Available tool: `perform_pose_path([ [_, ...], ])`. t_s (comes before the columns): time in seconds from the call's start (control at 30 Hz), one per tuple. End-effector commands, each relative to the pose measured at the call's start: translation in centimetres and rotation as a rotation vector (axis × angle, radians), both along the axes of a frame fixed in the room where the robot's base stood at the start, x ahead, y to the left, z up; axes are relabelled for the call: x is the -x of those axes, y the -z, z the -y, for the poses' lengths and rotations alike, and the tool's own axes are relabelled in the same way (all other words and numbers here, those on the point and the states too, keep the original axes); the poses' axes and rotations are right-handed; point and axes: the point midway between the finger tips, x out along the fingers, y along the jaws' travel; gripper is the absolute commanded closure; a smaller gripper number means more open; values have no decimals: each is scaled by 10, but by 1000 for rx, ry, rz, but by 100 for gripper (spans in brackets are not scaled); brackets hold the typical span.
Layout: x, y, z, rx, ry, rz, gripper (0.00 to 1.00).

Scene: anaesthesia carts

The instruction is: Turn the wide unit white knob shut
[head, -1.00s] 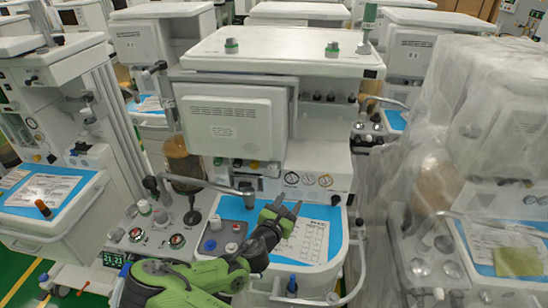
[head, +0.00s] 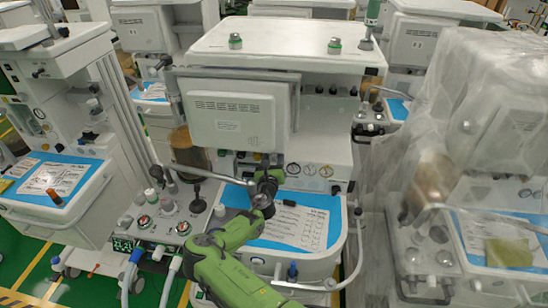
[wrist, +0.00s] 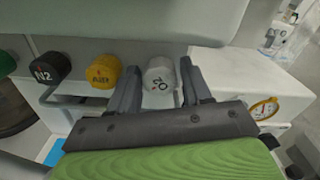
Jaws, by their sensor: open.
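The white knob (wrist: 160,80) marked O2 sits under the overhanging panel of the wide unit, at upper centre in the wrist view. My gripper (wrist: 159,70) is open, with one finger on each side of the knob. A gap shows at its right side; I cannot tell whether the left finger touches it. The yellow AIR knob (wrist: 103,71) and the black N2-marked knob (wrist: 50,68) are in the same row to its left. In the head view my gripper (head: 268,172) is below the monitor and hides the white knob.
The grey monitor (head: 238,112) overhangs the knob row closely. Round gauges (head: 310,170) are to the right of my gripper. A metal bar (head: 207,174) crosses to the left. The blue worktop with a paper sheet (head: 298,224) lies below. A plastic-draped cart (head: 455,170) stands at right.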

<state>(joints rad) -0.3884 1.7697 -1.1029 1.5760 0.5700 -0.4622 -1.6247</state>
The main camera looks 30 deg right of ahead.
Motion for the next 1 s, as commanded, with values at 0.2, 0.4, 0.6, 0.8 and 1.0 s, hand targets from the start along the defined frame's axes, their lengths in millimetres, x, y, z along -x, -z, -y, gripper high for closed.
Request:
perform_pose_path([
  [0.2,-8,0,7,1,-1,-1,52],
  [0.4,-8,1,7,0,-1,-2,58],
  [0.6,-8,1,7,-1,-1,-1,88],
  [0.8,-8,1,7,-7,0,5,92],
  [1.0,-7,2,7,-54,1,45,92],
])
